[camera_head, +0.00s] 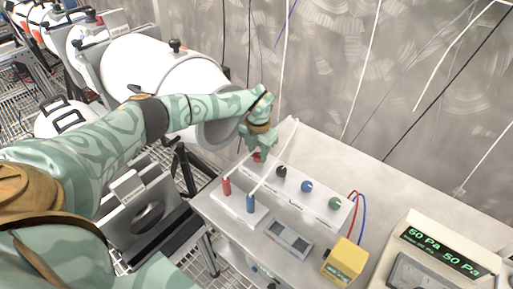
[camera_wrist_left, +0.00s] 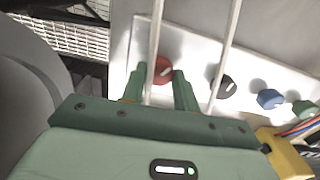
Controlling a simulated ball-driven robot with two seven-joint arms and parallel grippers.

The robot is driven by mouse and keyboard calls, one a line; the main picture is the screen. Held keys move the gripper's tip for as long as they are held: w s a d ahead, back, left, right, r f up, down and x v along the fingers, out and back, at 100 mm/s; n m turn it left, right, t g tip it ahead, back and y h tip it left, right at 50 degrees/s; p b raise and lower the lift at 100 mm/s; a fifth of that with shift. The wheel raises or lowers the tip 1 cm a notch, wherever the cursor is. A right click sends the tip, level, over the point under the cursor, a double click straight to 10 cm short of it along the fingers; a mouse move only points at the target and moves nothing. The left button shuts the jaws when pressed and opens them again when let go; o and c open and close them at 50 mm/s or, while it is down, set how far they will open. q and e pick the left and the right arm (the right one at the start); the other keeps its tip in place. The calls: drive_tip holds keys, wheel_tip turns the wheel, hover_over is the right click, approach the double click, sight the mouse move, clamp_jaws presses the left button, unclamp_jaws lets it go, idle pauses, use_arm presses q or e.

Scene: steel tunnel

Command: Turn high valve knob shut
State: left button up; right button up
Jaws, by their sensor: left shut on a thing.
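A white control panel (camera_head: 308,205) on the table carries a row of knobs: red, black (camera_head: 281,172), blue (camera_head: 307,186) and green (camera_head: 335,203). The red knob (camera_head: 257,157) is at the left end, mostly covered by my gripper in the head view. My left gripper (camera_head: 259,151) points down at it. In the left wrist view the red knob (camera_wrist_left: 164,69), with a white mark, sits between the tips of my left gripper (camera_wrist_left: 159,80), which is shut on it. I cannot read which knob is labelled high valve. My right gripper is out of view.
A white box with a red (camera_head: 226,186) and a blue lever (camera_head: 250,203) stands in front of the panel, thin rods rising close by. The table's back right is clear.

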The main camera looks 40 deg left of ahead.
sight(258, 155)
use_arm(q)
drive_tip(key=n+p, duration=0.2)
drive_tip(key=n, duration=0.1)
drive_tip(key=shift+r+n, duration=0.2)
drive_tip(key=shift+n, duration=0.1)
drive_tip(key=shift+w+f+n+p, duration=0.1)
drive_tip(key=shift+n+p, duration=0.55)
drive_tip(key=shift+n, duration=0.55)
drive_tip(key=o, duration=1)
drive_tip(key=shift+c, duration=0.2)
wheel_tip(258, 155, up, 16)
drive_tip(key=p, duration=0.4)
